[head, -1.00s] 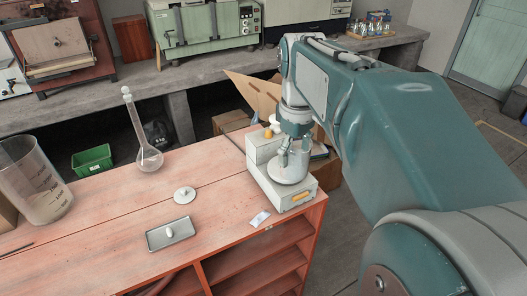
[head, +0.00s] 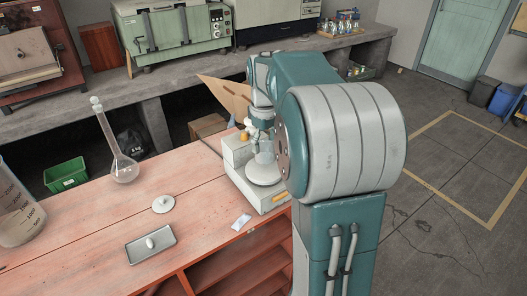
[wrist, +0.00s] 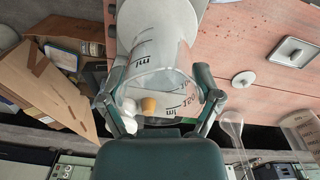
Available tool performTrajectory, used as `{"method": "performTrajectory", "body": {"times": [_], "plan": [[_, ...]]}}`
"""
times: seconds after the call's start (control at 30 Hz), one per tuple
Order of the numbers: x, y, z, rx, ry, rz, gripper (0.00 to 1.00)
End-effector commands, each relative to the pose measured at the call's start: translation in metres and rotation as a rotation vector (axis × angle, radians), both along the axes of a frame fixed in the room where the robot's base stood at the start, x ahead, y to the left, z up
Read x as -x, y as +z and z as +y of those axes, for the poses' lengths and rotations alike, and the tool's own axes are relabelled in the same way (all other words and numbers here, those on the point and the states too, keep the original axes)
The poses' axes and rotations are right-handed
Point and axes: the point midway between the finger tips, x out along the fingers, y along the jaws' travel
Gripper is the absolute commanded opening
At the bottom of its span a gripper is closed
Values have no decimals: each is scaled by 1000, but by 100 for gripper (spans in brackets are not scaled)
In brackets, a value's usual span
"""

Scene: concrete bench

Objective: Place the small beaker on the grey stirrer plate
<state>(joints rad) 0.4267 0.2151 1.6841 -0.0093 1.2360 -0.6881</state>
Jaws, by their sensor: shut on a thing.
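A clear small beaker (wrist: 158,50) with printed graduations fills the middle of the wrist view. My gripper (wrist: 160,103) is shut around it, one finger on each side. In the head view the beaker (head: 265,150) is upright under my gripper (head: 260,125), over the round pale plate (head: 263,175) of the stirrer. I cannot tell whether its base touches the plate. The stirrer body (head: 237,150) is a light grey box with an orange label, at the right end of the red bench. My arm partly hides the beaker and the stirrer's right side.
On the red bench (head: 110,210) are a round-bottomed flask (head: 124,168), a small tray with a white piece (head: 135,252), a white disc (head: 163,204), a paper slip (head: 241,222) and a large beaker (head: 18,222) at left. An open cardboard box (head: 225,97) stands behind the stirrer.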

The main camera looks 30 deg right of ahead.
Motion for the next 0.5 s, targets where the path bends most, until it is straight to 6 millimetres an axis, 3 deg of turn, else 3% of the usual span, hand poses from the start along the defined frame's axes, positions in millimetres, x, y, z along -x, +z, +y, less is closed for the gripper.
{"method": "performTrajectory", "body": {"times": [0.17, 0.33, 0.5], "plan": [[-10, -13, -4, 0, 0, 0, 26], [-9, -38, -4, 0, 0, 1, 26], [-9, -41, -4, 1, 0, -2, 26]]}}
